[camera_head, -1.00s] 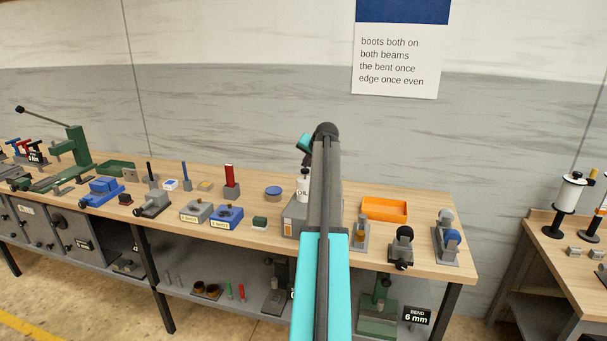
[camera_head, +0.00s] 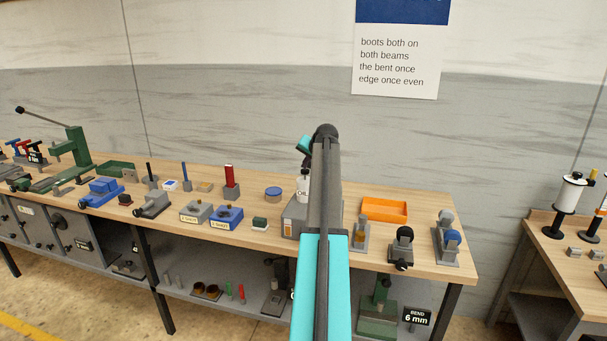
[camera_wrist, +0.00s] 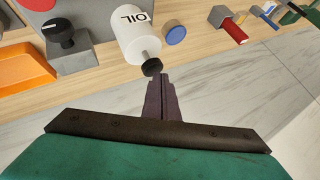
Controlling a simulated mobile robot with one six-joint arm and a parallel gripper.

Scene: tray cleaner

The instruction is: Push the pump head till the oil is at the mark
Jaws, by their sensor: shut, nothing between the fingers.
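The white OIL bottle (camera_head: 302,188) stands on the bench, partly hidden behind my arm in the head view. In the wrist view the bottle (camera_wrist: 136,36) shows its OIL label and a black pump head (camera_wrist: 152,67). My gripper (camera_wrist: 163,77) is shut and empty, its fingertips beside the pump head in that picture. Whether they touch it cannot be told. In the head view my gripper (camera_head: 305,162) is above the bottle, its tips hard to make out. The oil level and the mark are not readable.
A grey box (camera_head: 290,222) stands in front of the bottle. An orange tray (camera_head: 384,209) and a small stand with an amber part (camera_head: 361,232) are to the right. A blue round tin (camera_head: 273,193) is to the left. The wall is behind the bench.

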